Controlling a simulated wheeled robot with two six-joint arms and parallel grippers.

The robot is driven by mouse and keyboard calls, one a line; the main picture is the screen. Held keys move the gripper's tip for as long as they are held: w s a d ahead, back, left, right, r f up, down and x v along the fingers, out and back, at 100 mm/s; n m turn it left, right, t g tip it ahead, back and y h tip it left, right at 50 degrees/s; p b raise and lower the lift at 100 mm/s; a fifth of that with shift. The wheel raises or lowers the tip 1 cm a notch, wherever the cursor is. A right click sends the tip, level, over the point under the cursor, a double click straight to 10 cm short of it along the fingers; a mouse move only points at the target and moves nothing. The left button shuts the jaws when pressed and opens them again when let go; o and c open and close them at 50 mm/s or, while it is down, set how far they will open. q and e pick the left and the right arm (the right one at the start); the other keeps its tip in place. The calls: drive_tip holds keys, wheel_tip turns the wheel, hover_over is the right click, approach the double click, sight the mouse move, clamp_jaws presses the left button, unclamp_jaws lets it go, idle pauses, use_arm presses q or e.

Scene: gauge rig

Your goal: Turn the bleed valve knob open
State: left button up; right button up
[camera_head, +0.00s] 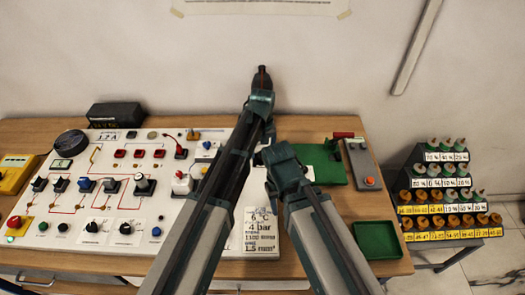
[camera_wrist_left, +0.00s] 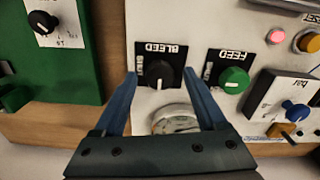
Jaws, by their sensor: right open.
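The black BLEED knob (camera_wrist_left: 158,74) shows in the left wrist view on a white panel, with its white pointer line towards the bottom of the picture. My left gripper (camera_wrist_left: 159,78) is open, with one finger to each side of the knob and a visible gap; contact is not seen. In the head view my left arm crosses the board's right part, and the knob and left gripper are hidden there. My right gripper (camera_head: 260,158) is open beside the left arm, partly covered by it.
A green FEED knob (camera_wrist_left: 233,80) sits right of the BLEED knob, and a round gauge (camera_wrist_left: 174,120) lies below it. The white board (camera_head: 60,215) carries several switches.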

drive_tip(key=shift+r, duration=0.1)
use_arm(q)
wheel_tip(320, 180, up, 14)
drive_tip(key=p, duration=1.3)
drive_tip(key=shift+p, duration=0.4)
use_arm(e)
wheel_tip(320, 180, up, 14)
drive_tip(key=shift+f, duration=0.2)
use_arm(q)
drive_tip(key=shift+f, duration=0.15)
drive_tip(key=s+a+m, duration=0.2)
drive_tip(key=s+a, duration=1.4)
drive_tip(key=a, duration=0.1)
drive_tip(key=s+d+f+m+b, duration=0.2)
drive_tip(key=s+d+f+b, duration=0.1)
drive_tip(key=d+f+b, duration=0.1)
drive_tip(key=s+d+f+m+y+b, duration=0.1)
drive_tip(key=s+d+f+b, duration=0.2)
drive_tip(key=d, duration=0.4)
drive_tip(key=shift+s+f+m+b, duration=0.15)
drive_tip(key=shift+f+m+b, duration=0.3)
drive_tip(key=shift+b, duration=0.1)
use_arm(e)
wheel_tip(320, 180, down, 8)
